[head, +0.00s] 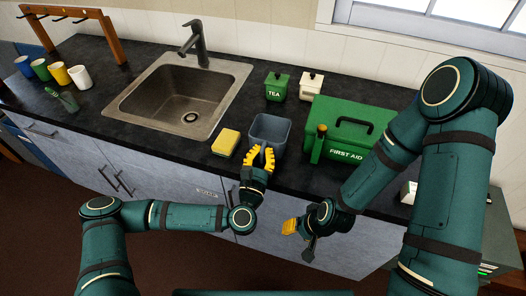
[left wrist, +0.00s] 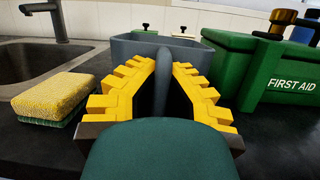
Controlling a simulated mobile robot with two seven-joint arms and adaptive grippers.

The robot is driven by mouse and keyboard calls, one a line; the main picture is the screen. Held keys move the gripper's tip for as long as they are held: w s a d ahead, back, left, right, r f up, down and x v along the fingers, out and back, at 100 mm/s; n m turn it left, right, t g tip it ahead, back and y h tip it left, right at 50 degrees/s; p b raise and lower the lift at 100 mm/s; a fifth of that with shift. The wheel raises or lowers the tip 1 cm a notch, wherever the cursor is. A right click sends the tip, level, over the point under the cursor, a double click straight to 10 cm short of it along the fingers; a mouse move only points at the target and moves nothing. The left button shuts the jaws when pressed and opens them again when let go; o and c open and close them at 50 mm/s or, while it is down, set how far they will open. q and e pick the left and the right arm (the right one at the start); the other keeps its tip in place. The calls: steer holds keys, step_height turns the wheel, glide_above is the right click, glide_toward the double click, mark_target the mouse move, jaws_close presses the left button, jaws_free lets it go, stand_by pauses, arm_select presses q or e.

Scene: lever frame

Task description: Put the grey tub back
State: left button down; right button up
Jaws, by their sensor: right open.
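The grey tub (head: 270,128) stands upright on the dark counter near its front edge, between the sponge and the first aid box. In the left wrist view the tub (left wrist: 125,47) is straight ahead. My left gripper (head: 258,157) is at the tub's near side. Its yellow fingers (left wrist: 164,75) lie on both sides of an upright grey part of the tub and appear closed on it. The fingers hide part of the tub's front. My right gripper (head: 298,240) is open and empty, in front of the counter and below its top.
A yellow and green sponge (head: 226,142) lies left of the tub. The green first aid box (head: 350,128) is close on its right, with a green torch-like thing (head: 319,142) before it. A TEA canister (head: 276,87) and white canister (head: 311,86) stand behind. The sink (head: 180,95) is left.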

arm_select(q)
steer(key=c, duration=1.1)
jaws_free()
steer(key=shift+c, duration=0.2)
steer(key=shift+r, duration=0.1)
steer(key=shift+r+p, duration=0.2)
steer(key=shift+p, duration=0.2)
steer(key=shift+r+p, duration=0.4)
steer(key=shift+p, duration=0.05)
steer(key=b+v, duration=0.1)
steer(key=v, duration=1.1)
steer(key=shift+f+b, duration=0.2)
steer(key=shift+b, duration=0.1)
